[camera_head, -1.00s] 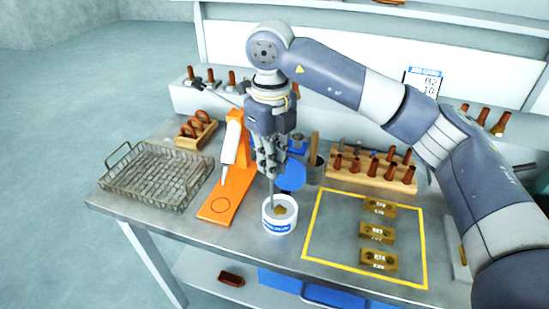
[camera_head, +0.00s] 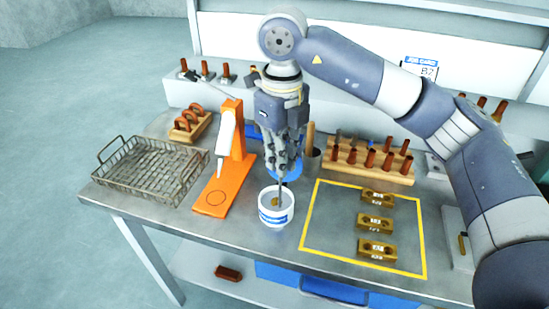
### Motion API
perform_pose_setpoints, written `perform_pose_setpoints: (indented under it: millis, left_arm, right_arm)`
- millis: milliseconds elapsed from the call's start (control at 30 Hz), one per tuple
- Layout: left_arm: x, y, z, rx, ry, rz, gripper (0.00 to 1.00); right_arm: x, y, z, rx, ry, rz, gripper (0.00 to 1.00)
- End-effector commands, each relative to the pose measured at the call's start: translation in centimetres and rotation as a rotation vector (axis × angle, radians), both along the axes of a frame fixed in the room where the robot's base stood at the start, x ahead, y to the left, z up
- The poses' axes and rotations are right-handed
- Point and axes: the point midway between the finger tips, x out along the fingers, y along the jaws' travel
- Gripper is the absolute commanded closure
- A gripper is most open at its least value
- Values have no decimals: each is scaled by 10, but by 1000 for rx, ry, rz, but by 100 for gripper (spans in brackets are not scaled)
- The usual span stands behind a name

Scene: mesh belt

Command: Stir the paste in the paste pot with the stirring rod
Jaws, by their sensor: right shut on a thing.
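The paste pot (camera_head: 276,214) is a small white tub with a blue label on the metal table. Yellow-brown paste (camera_head: 275,202) shows inside it. My right gripper (camera_head: 281,172) points down above the pot and is shut on the thin grey stirring rod (camera_head: 281,188). The rod is close to upright, with its lower end inside the pot's mouth. Its tip is hard to make out. My left gripper is not in view.
An orange stand (camera_head: 231,172) and a wire mesh basket (camera_head: 150,170) are left of the pot. Brass blocks (camera_head: 376,223) lie inside a yellow taped square (camera_head: 330,245) at right. A wooden rack (camera_head: 368,166) of brown-handled tools stands behind it.

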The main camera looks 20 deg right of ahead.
Motion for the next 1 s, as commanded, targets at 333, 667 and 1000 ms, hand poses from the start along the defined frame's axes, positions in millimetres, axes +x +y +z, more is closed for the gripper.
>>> perform_pose_setpoints:
  millis: [333, 667, 1000]
  left_arm:
    - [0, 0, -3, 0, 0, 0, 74]
    - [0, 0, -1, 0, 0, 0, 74]
    - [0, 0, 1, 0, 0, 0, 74]
  right_arm:
    - [7, -12, 0, 0, 0, -2, 100]
    - [18, -15, 1, 0, 0, -1, 100]
    - [29, -11, 1, 0, 0, 0, 100]
